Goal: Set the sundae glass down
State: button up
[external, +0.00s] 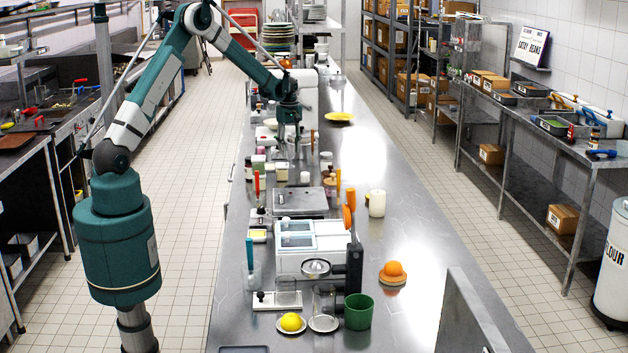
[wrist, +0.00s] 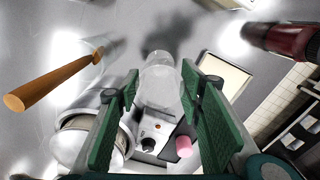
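The sundae glass (wrist: 161,84) is a clear, pale vessel between the green fingers of my gripper (wrist: 160,86) in the wrist view. Its sides reach both fingertips, and the fingers look closed on it. In the external view my gripper (external: 290,150) points down over the far half of the steel counter (external: 362,160). The glass is too small and see-through to make out clearly there. Whether its base touches the counter cannot be told.
Close by in the wrist view are a metal pot (wrist: 75,148), a white device with a knob (wrist: 152,132), a pink cylinder (wrist: 184,146), a wooden handle (wrist: 55,82), a pale tray (wrist: 222,74) and a dark red bottle (wrist: 285,40). The counter's right side has bare steel.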

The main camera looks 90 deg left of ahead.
jog(key=shift+o, duration=1.3)
jog(key=shift+r, duration=0.25)
notch_tip(320, 180, up, 12)
dwell(0.5)
